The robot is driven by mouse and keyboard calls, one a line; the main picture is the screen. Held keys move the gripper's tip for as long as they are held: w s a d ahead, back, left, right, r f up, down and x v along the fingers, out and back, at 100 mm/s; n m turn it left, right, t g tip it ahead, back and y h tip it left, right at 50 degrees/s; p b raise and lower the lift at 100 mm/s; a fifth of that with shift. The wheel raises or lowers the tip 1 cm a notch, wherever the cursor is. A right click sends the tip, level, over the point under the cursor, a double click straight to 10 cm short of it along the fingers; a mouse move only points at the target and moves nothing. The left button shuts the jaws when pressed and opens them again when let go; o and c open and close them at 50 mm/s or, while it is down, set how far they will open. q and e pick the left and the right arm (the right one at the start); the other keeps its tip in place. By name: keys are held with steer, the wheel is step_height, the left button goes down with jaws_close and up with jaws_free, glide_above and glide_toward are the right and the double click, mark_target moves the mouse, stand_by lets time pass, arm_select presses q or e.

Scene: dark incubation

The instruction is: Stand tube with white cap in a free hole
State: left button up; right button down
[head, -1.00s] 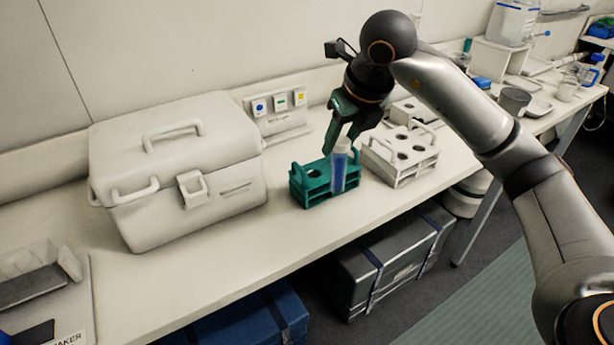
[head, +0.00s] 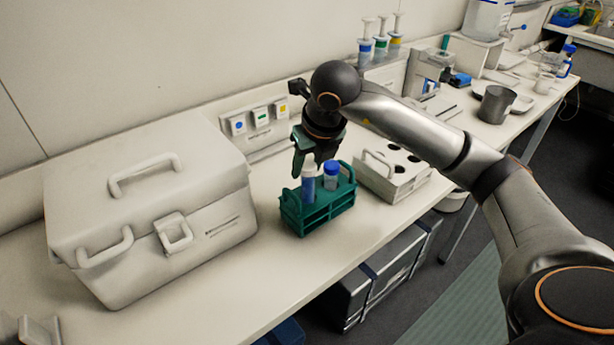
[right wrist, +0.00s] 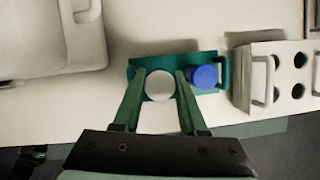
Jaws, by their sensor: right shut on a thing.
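The tube with the white cap (head: 308,186) has blue contents and stands upright at the left hole of the green rack (head: 322,216). Its lower end seems to be inside the rack; the exact depth is hidden. My right gripper (head: 311,161) is shut on this tube near its top, from above. In the right wrist view the white cap (right wrist: 159,85) sits between the two green fingers. A tube with a blue cap (head: 331,174) stands in the right hole, and its cap (right wrist: 205,76) is close beside the right finger. My left gripper is not in view.
A white rack (head: 405,183) with several empty holes stands just right of the green rack. A large white case (head: 150,215) stands to the left. A panel with coloured labels (head: 258,122) is behind. The bench front edge is close before the green rack.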

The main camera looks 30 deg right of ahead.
mark_target(307, 178)
step_height(307, 178, down, 3)
steer(key=shift+r, duration=0.2)
steer(key=shift+f, duration=0.25)
steer(key=c, duration=0.7)
jaws_free()
steer(key=shift+c, duration=0.2)
steer(key=shift+r, duration=0.25)
steer(key=v, duration=1.1)
steer(key=shift+s+r, duration=0.25)
steer(key=shift+r, duration=0.1)
steer(key=shift+f, duration=0.1)
